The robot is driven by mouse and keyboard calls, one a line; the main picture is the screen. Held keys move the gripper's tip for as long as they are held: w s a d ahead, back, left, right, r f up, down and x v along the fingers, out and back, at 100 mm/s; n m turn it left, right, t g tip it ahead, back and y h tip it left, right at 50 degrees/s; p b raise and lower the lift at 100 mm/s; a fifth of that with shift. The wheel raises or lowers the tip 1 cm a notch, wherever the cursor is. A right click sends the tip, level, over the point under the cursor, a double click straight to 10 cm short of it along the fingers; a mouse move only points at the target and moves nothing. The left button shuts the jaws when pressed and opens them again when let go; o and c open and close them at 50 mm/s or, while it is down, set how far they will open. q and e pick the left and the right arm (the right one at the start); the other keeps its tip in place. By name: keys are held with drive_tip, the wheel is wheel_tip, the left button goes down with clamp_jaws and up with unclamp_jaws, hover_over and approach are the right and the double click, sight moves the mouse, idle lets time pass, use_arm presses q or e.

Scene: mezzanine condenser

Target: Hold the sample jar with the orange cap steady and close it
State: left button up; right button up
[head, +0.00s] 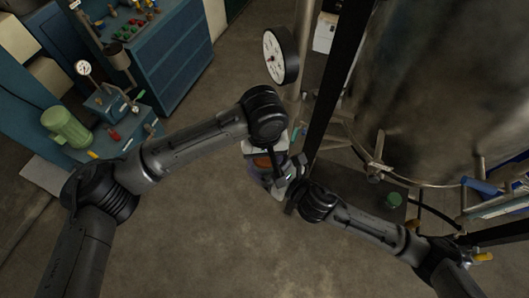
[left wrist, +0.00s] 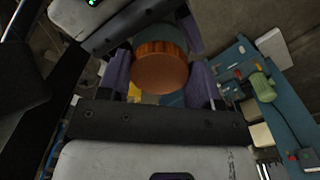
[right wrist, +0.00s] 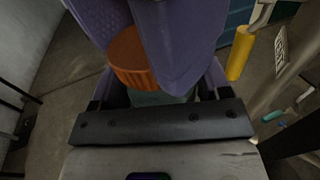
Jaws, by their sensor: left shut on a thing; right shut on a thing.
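The orange ribbed cap (left wrist: 160,68) sits over the grey-teal jar body (left wrist: 168,32) in the left wrist view; no clear gap shows between them. My left gripper (left wrist: 157,88) has its purple fingers on both sides of the cap. In the right wrist view the cap (right wrist: 130,62) shows between the left gripper's large purple fingers. There the jar body (right wrist: 160,98) lies between the fingers of my right gripper (right wrist: 160,88), shut on it. Part of the seam is hidden behind a left finger. In the head view the cap (head: 263,161) is a small orange patch, with the jar mostly hidden.
A large steel vessel (head: 430,80) with pipes and a dark post stands at the right. A round dial gauge (head: 280,55) is beyond the grippers. Blue cabinets (head: 165,60) and a green motor (head: 65,127) are at the left. The floor in front is clear.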

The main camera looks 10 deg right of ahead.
use_arm(q)
drive_tip(key=shift+a+f, duration=0.15)
drive_tip(key=shift+f, duration=0.1)
use_arm(e)
drive_tip(key=shift+a+r, duration=0.1)
drive_tip(key=shift+r, duration=0.5)
use_arm(q)
drive_tip(key=shift+r, duration=0.2)
drive_tip(key=shift+s+r, duration=0.1)
drive_tip(key=shift+r, duration=0.25)
use_arm(e)
drive_tip(key=shift+f, duration=0.15)
use_arm(q)
drive_tip(key=shift+r, duration=0.15)
use_arm(e)
drive_tip(key=shift+f, duration=0.2)
use_arm(q)
drive_tip(key=shift+f, duration=0.5)
